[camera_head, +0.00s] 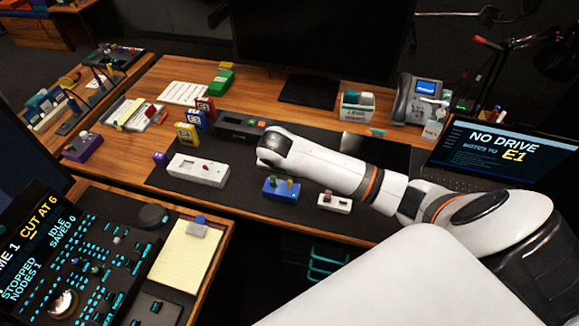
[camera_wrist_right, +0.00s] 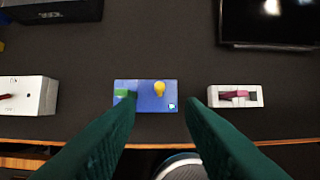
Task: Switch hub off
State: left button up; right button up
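No label in view tells me which device is the hub. A blue box (camera_head: 282,194) with a green block and a yellow toggle lies on the dark desk mat; it also shows in the right wrist view (camera_wrist_right: 148,100). A small white box (camera_head: 334,205) with a pinkish-red slider is to its right, also in the right wrist view (camera_wrist_right: 252,102). A larger white box (camera_head: 198,170) with a red lever is at left. My right gripper (camera_wrist_right: 160,98) is open and empty, its dark fingers spread across the blue box in the wrist view. Contact cannot be told. My left gripper is out of view.
A dark box (camera_head: 230,127) with coloured buttons stands behind. A phone (camera_head: 420,98), a laptop (camera_head: 505,150) and a monitor stand (camera_head: 308,92) occupy the back and right. A console (camera_head: 95,255) and a yellow notepad (camera_head: 185,257) are at front left. The mat (camera_head: 245,205) is clear between the boxes.

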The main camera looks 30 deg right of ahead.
aim_at(290, 181)
jog(key=x, duration=0.9)
jog(key=shift+f, duration=0.25)
jog(key=shift+c, duration=0.3)
grip_shut()
